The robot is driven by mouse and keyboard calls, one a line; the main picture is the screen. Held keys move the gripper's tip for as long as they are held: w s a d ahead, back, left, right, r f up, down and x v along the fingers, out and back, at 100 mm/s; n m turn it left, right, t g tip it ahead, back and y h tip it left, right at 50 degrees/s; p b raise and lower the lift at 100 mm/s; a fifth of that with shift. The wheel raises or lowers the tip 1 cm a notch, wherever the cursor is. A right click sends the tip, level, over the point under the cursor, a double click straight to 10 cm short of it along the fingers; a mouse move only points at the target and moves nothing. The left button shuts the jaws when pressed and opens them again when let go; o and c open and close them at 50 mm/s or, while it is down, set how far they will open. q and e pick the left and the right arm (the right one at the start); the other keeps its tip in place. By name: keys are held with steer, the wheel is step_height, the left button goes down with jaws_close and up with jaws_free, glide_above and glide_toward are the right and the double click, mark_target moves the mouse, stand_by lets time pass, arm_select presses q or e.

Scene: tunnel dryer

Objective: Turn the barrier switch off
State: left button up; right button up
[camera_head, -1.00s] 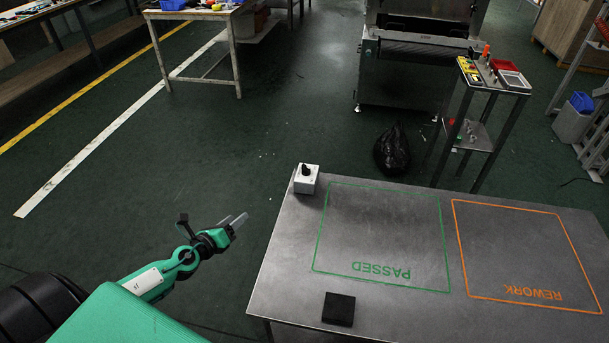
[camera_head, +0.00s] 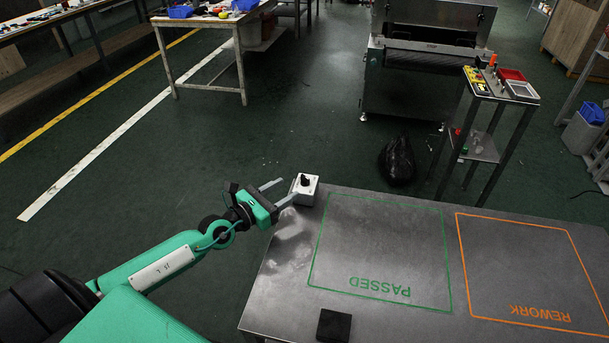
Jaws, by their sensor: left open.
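The barrier switch is a small white box (camera_head: 308,194) with a black knob (camera_head: 304,180) on top. It stands at the far left corner of the grey metal table (camera_head: 290,262). My left gripper (camera_head: 279,191) is open, with its two grey fingers spread, just left of the box. The fingers point toward the box, and one fingertip reaches near its lower left side. I cannot tell whether it touches. Nothing is between the fingers. My right gripper is not in view.
The table carries a green PASSED outline (camera_head: 380,253), an orange REWORK outline (camera_head: 528,270) and a black square pad (camera_head: 334,325). A black bag (camera_head: 397,160) lies on the floor behind. A small stand (camera_head: 490,100) and a machine (camera_head: 420,75) are further back.

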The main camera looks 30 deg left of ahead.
mark_target(304, 178)
arm_select(q)
steer(key=shift+p+x, duration=0.4)
steer(key=shift+x, duration=3.5)
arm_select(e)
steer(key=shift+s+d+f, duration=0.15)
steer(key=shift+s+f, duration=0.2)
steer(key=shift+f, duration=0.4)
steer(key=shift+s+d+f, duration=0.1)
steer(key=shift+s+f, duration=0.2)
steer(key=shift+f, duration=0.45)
arm_select(q)
steer(key=shift+c, duration=0.4)
steer(key=c, duration=0.9)
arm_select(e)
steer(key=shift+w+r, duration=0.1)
